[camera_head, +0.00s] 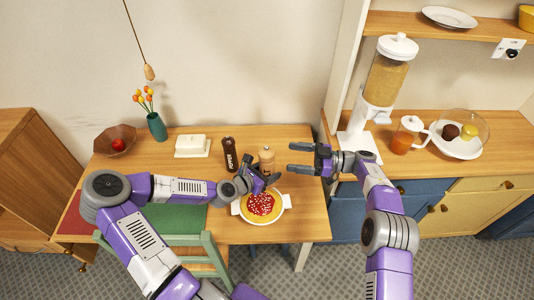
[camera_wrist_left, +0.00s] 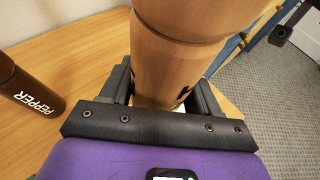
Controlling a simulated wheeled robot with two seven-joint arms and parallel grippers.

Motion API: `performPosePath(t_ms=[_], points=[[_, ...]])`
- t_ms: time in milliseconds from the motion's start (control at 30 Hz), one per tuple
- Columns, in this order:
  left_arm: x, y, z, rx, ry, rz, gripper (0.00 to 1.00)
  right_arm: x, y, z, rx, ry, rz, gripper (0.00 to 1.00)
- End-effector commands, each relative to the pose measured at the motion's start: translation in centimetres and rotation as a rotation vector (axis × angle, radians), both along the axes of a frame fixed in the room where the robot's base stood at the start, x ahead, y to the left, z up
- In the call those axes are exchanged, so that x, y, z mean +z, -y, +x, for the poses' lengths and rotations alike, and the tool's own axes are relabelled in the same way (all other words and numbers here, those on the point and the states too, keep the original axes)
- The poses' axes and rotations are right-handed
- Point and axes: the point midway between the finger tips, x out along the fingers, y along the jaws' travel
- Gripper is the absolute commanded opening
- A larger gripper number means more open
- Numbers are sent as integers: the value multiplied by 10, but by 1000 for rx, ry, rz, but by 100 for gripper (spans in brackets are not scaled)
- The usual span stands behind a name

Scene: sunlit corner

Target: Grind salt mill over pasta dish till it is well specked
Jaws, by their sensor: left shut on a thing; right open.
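The light wooden mill (camera_head: 266,156) is upright in my left gripper (camera_head: 264,177), above the far edge of the pasta dish. It fills the space between the fingers in the left wrist view (camera_wrist_left: 175,65), where its lettering is mostly hidden. The pasta dish (camera_head: 262,207) is on the table, with red sauce and several white specks on top. My right gripper (camera_head: 291,157) is open and empty, with its fingers pointing left, to the right of the mill's top and apart from it.
A dark pepper mill (camera_head: 229,153) stands left of the wooden mill; it also shows in the left wrist view (camera_wrist_left: 28,88). A butter dish (camera_head: 192,146), vase (camera_head: 157,126) and fruit bowl (camera_head: 116,141) stand further left. A dispenser (camera_head: 386,80) stands on the right counter.

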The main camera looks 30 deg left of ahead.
Motion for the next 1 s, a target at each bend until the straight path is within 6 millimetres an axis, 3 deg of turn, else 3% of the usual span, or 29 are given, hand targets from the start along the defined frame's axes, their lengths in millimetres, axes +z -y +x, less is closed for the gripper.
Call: performPosePath(t_ms=[200,433,867,1000], points=[[1,0,0,0,1,1,14,1,-43,-19,3,0,2,81],[1,0,0,0,1,1,14,1,-76,-31,1,1,4,81],[1,0,0,0,1,1,14,1,-88,-36,-1,0,3,81],[1,0,0,0,1,1,14,1,-88,-36,-1,0,3,64]])
